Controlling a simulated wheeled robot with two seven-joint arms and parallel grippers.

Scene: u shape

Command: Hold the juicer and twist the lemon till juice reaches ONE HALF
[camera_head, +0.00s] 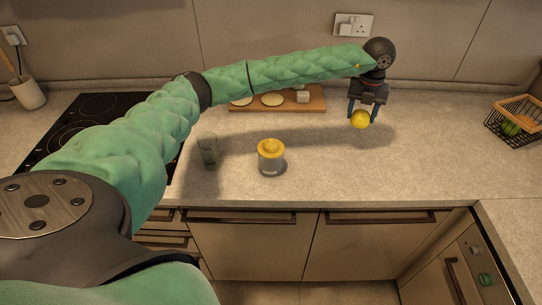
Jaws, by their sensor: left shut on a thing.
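The juicer (270,161) stands upright on the counter near its front edge, with a yellow top and a grey, see-through-looking base. The juice level in it is too small to tell. My left gripper (362,112) reaches over the counter from the left, to the right of and behind the juicer. It is shut on the yellow lemon (360,120), which sits between its fingertips, apart from the juicer. Whether the lemon is raised off the counter is hard to tell. My right gripper is not in view.
A grey-green box-like item (208,152) stands left of the juicer. A wooden board (312,101) with pale round pieces lies behind, partly under my arm. A black cooktop (60,132) is left, a wire basket (515,124) far right. The counter right of the juicer is clear.

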